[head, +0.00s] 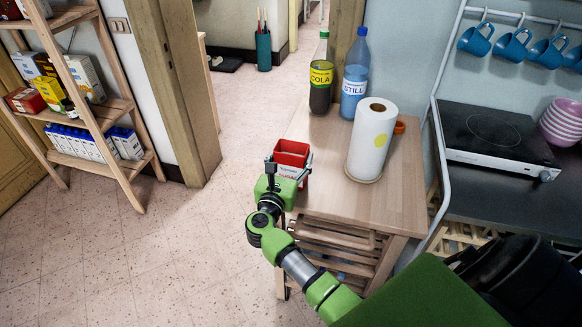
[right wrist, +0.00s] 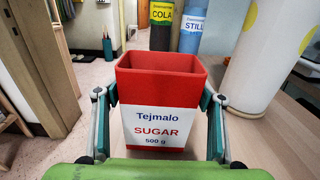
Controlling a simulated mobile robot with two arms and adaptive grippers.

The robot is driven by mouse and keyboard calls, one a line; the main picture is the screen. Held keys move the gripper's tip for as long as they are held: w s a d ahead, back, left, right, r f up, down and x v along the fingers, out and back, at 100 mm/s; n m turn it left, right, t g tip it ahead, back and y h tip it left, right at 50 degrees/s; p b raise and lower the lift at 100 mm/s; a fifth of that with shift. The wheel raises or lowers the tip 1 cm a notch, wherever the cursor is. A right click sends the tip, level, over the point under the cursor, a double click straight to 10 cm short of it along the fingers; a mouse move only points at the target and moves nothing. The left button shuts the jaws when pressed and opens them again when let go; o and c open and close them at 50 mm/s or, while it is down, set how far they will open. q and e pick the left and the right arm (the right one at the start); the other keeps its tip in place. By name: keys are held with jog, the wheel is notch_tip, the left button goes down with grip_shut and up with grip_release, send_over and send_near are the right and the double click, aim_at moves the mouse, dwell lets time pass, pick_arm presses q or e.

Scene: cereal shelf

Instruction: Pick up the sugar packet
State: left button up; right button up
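The sugar packet (right wrist: 158,110) is a red box with a white band reading "Tejmalo SUGAR 500 g". It is upright, and its top looks open. In the head view it shows at the left side of the wooden table (head: 330,195), partly behind my right gripper (head: 289,165). In the right wrist view my right gripper (right wrist: 159,97) has one finger on each side of the packet, very close to its sides. I cannot tell whether both fingers press on it. My left gripper is not in view.
A paper towel roll (head: 368,145), a cola bottle (head: 321,80) and a still water bottle (head: 354,90) stand behind and right of the packet. A hotplate (head: 495,130) is at right. A shelf (head: 90,110) with groceries stands left. Open floor (head: 170,235) lies between.

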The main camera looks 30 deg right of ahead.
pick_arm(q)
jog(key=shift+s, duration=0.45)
pick_arm(e)
jog(key=shift+f, duration=0.1)
jog(key=shift+c, duration=0.2)
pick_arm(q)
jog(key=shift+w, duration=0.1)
